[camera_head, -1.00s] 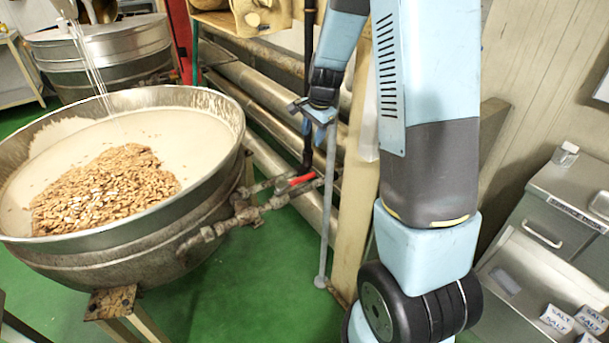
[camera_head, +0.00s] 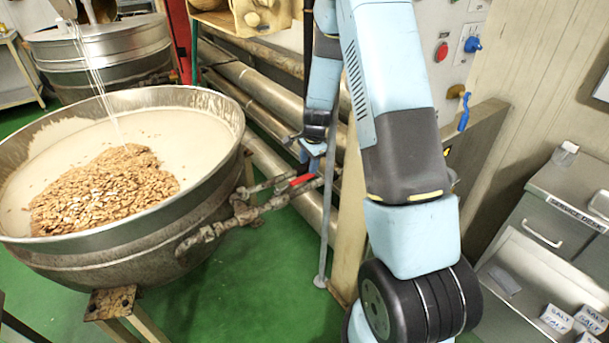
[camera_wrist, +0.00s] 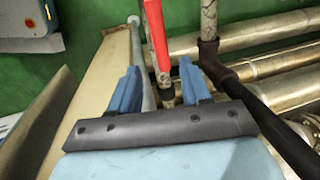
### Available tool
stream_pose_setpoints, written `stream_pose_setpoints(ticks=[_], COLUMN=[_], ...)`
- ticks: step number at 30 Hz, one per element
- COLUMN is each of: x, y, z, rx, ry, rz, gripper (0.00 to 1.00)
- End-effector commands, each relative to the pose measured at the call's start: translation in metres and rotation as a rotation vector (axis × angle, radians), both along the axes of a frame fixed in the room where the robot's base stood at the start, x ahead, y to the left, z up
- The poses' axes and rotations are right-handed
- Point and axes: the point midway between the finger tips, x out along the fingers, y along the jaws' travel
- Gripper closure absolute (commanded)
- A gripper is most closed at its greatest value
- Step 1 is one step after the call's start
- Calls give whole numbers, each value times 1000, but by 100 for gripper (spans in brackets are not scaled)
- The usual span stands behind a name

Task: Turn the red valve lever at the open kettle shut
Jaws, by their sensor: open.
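The open kettle (camera_head: 110,265) stands at the left in the head view, holding pale mass with a heap of nuts. The red valve lever (camera_head: 302,180) sits on the pipework at the kettle's right side. In the wrist view the red lever (camera_wrist: 156,35) runs from the top edge down towards the gap between the fingers. My gripper (camera_head: 312,160) is just above the lever in the head view. In the wrist view my gripper (camera_wrist: 160,82) has its two blue fingers apart, with the lever's lower end between or just beyond them. I cannot tell whether they touch it.
A grey vertical pole (camera_head: 326,215) and a cream post (camera_head: 348,235) stand close to the lever. Thick metal pipes (camera_head: 240,75) run behind. A control panel (camera_head: 450,50) with a red button and blue switches is at upper right. Green floor (camera_head: 265,290) lies clear below.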

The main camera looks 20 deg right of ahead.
Motion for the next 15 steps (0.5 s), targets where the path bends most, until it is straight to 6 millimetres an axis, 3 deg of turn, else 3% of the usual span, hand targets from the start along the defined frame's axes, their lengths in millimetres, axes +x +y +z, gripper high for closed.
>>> stream_pose_setpoints(ticks=[6, 15], x=[5, 11], y=[2, 4], z=[-34, -58], rx=[0, 0], ry=[3, 0], rz=[-1, 0], gripper=[53, 53])
